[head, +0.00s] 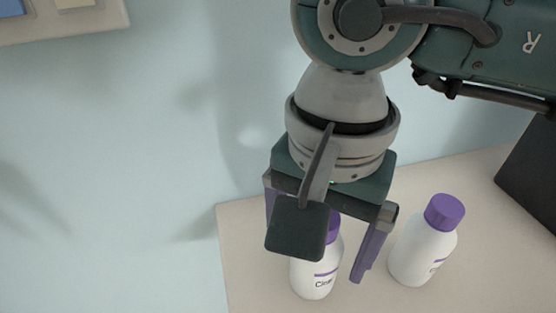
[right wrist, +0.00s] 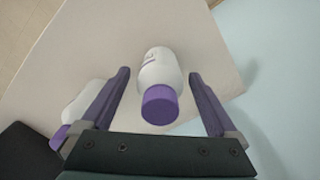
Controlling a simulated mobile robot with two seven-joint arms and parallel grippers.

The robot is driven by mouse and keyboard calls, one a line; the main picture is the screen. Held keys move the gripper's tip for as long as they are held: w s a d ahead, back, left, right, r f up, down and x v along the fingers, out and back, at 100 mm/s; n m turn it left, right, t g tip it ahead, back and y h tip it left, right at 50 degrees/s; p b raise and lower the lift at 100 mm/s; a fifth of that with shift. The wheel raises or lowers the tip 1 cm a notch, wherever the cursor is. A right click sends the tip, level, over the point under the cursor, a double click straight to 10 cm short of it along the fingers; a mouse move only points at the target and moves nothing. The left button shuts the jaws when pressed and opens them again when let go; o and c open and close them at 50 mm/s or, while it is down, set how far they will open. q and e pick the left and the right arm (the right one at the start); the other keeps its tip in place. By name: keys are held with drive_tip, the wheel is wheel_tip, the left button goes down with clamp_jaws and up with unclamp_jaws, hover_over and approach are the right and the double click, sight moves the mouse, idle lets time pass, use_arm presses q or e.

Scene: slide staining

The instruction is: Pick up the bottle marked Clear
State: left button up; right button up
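The bottle marked Clear (head: 314,277) is white with a purple cap and stands upright on the beige table. My right gripper (head: 318,245) is above it, pointing down, and hides part of the bottle in the head view. In the right wrist view the bottle (right wrist: 158,70) with its purple cap (right wrist: 160,105) lies between the two fingers (right wrist: 160,82), with a gap on each side. The gripper is open and holds nothing. My left gripper is not in view.
A second white bottle (head: 424,248) with a purple cap stands to the right; its label is hard to read. A dark block (head: 532,175) is at the right edge. The table (head: 252,225) ends left of the bottles. A shelf (head: 75,25) is at upper left.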

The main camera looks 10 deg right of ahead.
clamp_jaws()
idle(0.6)
drive_tip(key=shift+r, duration=0.1)
